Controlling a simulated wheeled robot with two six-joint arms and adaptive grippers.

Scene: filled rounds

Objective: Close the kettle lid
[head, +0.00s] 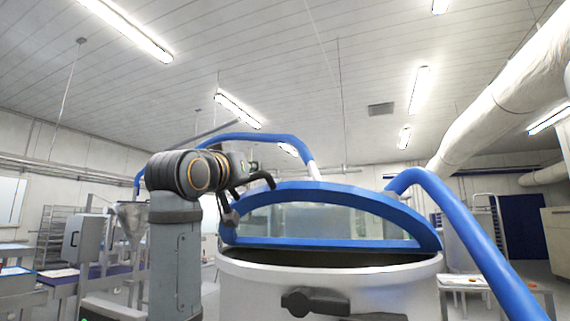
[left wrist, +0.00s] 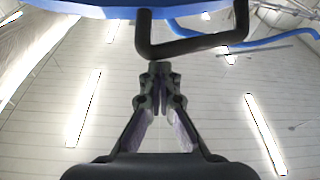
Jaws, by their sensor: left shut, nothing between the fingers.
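The kettle (head: 320,290) is a large pale round vessel in the head view, with a dark opening. Its lid (head: 335,243) has a blue frame and clear panes, and stands raised over the opening. A black bar handle (head: 262,177) sits on the lid's left side; in the left wrist view the handle (left wrist: 195,46) hangs below the blue rim (left wrist: 120,10). My left gripper (left wrist: 160,70) is shut and empty, its fingertips close to the handle; contact cannot be told. In the head view the left gripper (head: 250,165) is small and partly hidden. My right gripper is not in view.
A thick blue tube (head: 470,235) runs down at the kettle's right, and another (head: 265,138) arches behind the lid. A black knob (head: 315,302) juts from the kettle's front. Tables and machinery stand at the left; a pale table (head: 465,283) stands at the right.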

